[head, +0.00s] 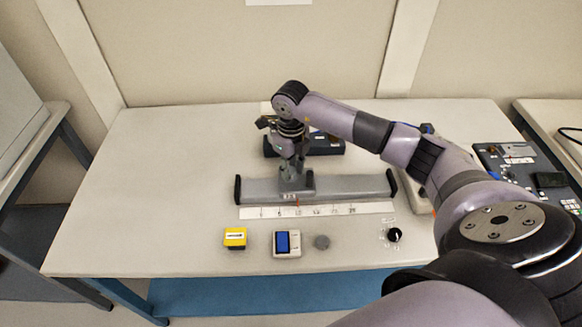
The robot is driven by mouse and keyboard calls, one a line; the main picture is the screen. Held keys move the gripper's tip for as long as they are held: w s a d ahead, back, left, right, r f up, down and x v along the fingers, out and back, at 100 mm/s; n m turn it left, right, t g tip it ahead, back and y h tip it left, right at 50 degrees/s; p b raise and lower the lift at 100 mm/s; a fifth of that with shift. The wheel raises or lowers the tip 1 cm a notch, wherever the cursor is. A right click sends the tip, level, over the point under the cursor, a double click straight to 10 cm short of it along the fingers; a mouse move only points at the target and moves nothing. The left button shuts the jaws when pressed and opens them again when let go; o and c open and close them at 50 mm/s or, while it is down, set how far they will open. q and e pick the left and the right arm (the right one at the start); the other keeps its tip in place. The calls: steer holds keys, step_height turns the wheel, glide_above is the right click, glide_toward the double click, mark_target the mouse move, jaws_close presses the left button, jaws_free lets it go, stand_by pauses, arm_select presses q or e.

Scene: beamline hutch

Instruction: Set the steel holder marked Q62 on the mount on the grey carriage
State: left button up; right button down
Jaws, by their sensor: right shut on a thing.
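My right gripper (291,149) reaches in from the right and points down just above the grey carriage (295,184). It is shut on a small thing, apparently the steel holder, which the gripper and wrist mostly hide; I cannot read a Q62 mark. The carriage sits on a long grey rail (348,186) with black end caps. The mount on the carriage is hidden under the gripper, so I cannot tell whether the held thing touches it. My left gripper is not in view.
A scale strip (376,208) runs along the rail's front. A dark blue block (328,146) stands behind. The table's left side (150,190) is clear.

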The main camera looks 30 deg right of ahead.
steer(key=c, duration=1.2)
jaws_free()
step_height(320, 180, up, 12)
